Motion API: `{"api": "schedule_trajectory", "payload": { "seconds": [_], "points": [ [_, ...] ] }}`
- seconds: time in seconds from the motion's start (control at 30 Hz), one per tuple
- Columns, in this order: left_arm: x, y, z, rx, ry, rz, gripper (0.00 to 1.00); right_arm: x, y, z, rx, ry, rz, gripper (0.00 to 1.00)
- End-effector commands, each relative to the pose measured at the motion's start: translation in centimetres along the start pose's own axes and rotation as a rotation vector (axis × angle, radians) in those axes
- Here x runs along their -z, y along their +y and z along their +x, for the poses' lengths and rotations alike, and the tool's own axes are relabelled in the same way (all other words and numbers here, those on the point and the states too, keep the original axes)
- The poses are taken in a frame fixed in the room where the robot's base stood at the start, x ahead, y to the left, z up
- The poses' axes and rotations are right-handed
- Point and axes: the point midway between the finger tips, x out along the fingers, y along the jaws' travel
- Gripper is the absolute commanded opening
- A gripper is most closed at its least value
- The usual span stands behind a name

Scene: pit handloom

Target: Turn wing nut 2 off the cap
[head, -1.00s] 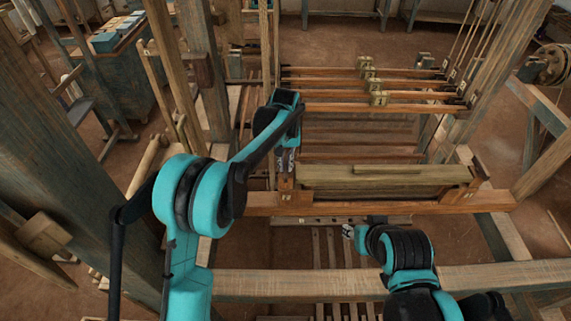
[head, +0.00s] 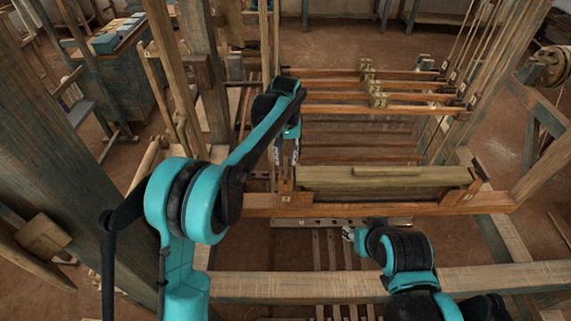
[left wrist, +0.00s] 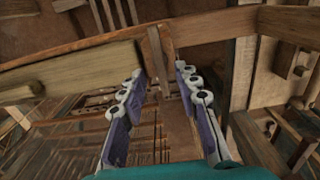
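The cap, which I take to be the pale olive wooden bar (head: 385,178), lies along the top of the reddish wooden beam at the middle of the loom. It also shows at the left of the left wrist view (left wrist: 75,80). I cannot make out wing nut 2 in either view. My left gripper (head: 287,158) is over the bar's left end, fingers pointing down. In the left wrist view the left gripper's fingers (left wrist: 160,80) are spread, with a narrow upright wooden post beyond the gap and nothing visibly held. My right gripper (head: 348,233) is below the beam, its fingers too small to judge.
Thin wooden shafts with small blocks (head: 378,98) cross behind the cap. A thick frame beam (head: 480,279) crosses in front, near my right arm. Tall wooden posts (head: 203,70) stand close to my left arm. Open floor lies behind the loom.

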Motion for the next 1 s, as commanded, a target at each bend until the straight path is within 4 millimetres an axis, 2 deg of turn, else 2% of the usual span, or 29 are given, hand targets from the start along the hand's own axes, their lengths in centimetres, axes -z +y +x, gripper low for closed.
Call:
{"api": "schedule_trajectory", "payload": {
  "seconds": [0.03, 0.2, 0.4, 1.0],
  "points": [
    [0.0, 0.0, -1.2, 0.0, 0.0, 0.0, 0.32, 0.0, 0.0, 0.0, 0.0, 0.0, 0.0, 0.4],
    [0.0, 0.0, -4.8, 0.0, 0.0, 0.0, 0.32, 0.0, 0.0, 0.0, 0.0, 0.0, 0.0, 0.4],
    [0.0, 0.0, -7.3, 0.0, 0.0, 0.0, 0.32, 0.0, 0.0, 0.0, 0.0, 0.0, 0.0, 0.4],
    [-0.1, -0.1, -7.8, -0.001, 0.003, -0.001, 0.32, -0.1, 0.0, 0.1, 0.0, 0.0, 0.0, 0.4]
  ]
}}
